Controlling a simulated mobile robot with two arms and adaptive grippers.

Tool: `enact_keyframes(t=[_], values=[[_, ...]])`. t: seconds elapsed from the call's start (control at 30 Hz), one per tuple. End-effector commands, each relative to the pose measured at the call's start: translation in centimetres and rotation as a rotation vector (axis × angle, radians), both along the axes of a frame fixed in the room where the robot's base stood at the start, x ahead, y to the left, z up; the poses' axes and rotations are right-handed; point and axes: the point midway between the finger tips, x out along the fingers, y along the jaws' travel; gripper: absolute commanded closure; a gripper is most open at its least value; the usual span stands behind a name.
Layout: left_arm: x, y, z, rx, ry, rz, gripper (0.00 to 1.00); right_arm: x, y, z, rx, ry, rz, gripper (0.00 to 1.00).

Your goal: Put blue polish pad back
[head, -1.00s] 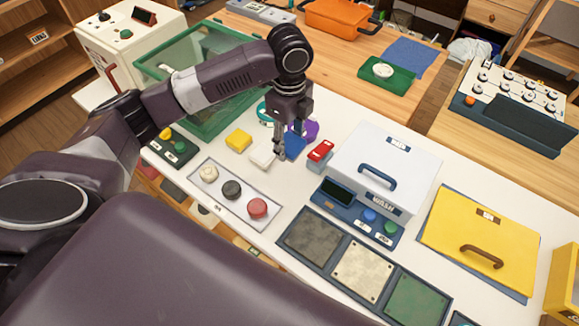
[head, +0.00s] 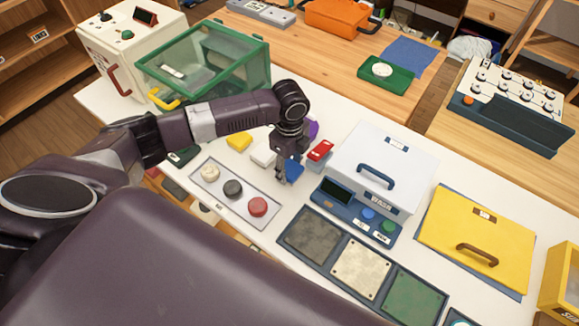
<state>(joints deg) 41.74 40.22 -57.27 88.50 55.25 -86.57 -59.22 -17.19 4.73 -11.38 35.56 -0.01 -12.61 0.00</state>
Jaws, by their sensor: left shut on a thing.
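The blue polish pad (head: 294,171) is at my left gripper (head: 284,179), over the white table between the tray of round pads and the white box. My left gripper points down and is shut on the blue pad, whose left part it hides. I cannot tell whether the pad touches the table. A long tray (head: 218,199) just left of the gripper holds a cream round pad (head: 211,171), a black one (head: 233,188) and a red one (head: 257,207). My right gripper is not in view.
A yellow block (head: 239,141), a white block (head: 263,157) and a red block (head: 320,151) lie near the gripper. A white box (head: 385,155) with a handle and a blue-and-green-button panel (head: 357,213) stand right. Square plates (head: 310,238) lie in front.

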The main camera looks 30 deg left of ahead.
Motion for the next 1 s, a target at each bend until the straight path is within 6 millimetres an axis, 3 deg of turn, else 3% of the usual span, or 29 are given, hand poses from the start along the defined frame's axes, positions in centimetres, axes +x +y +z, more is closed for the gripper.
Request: enact_keyframes(t=[0.13,0.17,0.3,0.7,1.0], values=[[0.0,0.0,-0.3,0.0,0.0,0.0,0.79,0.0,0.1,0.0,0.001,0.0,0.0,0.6],[0.0,0.0,-0.4,0.0,0.0,0.0,0.55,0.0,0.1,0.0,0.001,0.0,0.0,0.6],[0.0,0.0,-0.3,0.0,0.0,0.0,0.4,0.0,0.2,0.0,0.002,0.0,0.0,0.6],[0.1,0.0,0.5,0.0,-0.003,0.001,0.39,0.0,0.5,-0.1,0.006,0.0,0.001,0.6],[0.2,0.0,6.3,-0.001,-0.007,-0.001,0.39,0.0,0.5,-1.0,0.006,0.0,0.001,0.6]])
